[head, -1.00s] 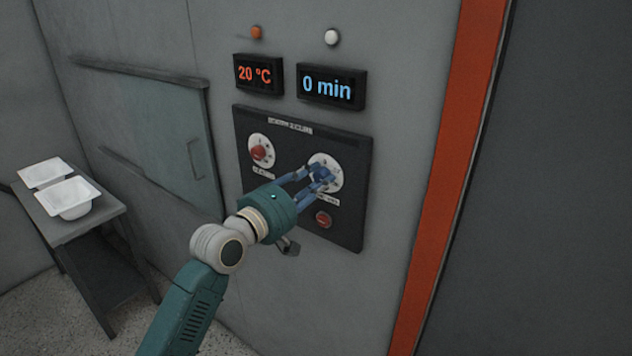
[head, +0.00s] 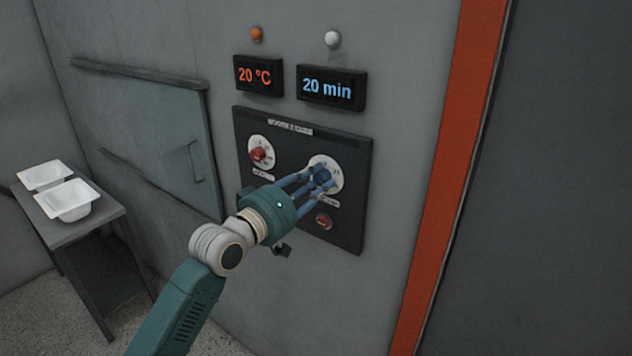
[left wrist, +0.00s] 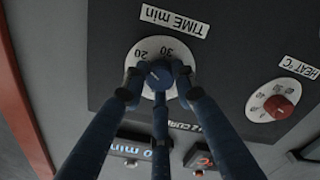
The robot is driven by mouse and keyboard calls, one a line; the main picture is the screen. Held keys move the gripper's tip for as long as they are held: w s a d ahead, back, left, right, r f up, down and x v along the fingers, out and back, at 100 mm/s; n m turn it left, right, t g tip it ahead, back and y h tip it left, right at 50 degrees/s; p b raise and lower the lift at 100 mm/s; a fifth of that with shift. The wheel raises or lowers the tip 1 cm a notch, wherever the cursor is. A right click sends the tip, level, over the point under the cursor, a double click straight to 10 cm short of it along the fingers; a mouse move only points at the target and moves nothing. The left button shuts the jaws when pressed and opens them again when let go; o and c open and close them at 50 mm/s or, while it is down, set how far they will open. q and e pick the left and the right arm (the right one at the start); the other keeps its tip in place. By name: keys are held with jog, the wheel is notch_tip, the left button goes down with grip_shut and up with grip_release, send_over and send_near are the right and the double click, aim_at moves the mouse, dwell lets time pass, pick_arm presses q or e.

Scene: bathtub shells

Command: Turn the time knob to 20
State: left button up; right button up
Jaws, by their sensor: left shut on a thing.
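The blue time knob (head: 320,176) sits on a white dial on the dark control panel (head: 348,232). In the left wrist view the time knob (left wrist: 158,77) shows under the "TIME min" label, with 20 and 30 readable on its dial. My left gripper (head: 316,178) is shut on the time knob, its blue fingers around it; the fingers also show in the left wrist view (left wrist: 158,84). They hide part of the dial. The time display (head: 331,87) reads 20 min in blue. My right gripper is not in view.
A red heat knob (head: 257,154) is left of the time knob, and a red button (head: 323,221) is below it. The temperature display (head: 258,75) reads 20 °C. White shells (head: 68,200) stand on a side table (head: 62,232) at the left. A closed hatch (head: 150,130) is beside the panel.

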pick_arm(q)
jog(key=shift+r, duration=0.1)
jog(key=o, duration=1.2)
jog(key=shift+a, duration=0.1)
jog(key=shift+c, duration=0.2)
jog(key=shift+s+a, duration=0.15)
jog(key=shift+s, duration=0.05)
jog(key=v, duration=1.1)
jog(key=shift+a, duration=0.15)
jog(key=shift+s, duration=0.15)
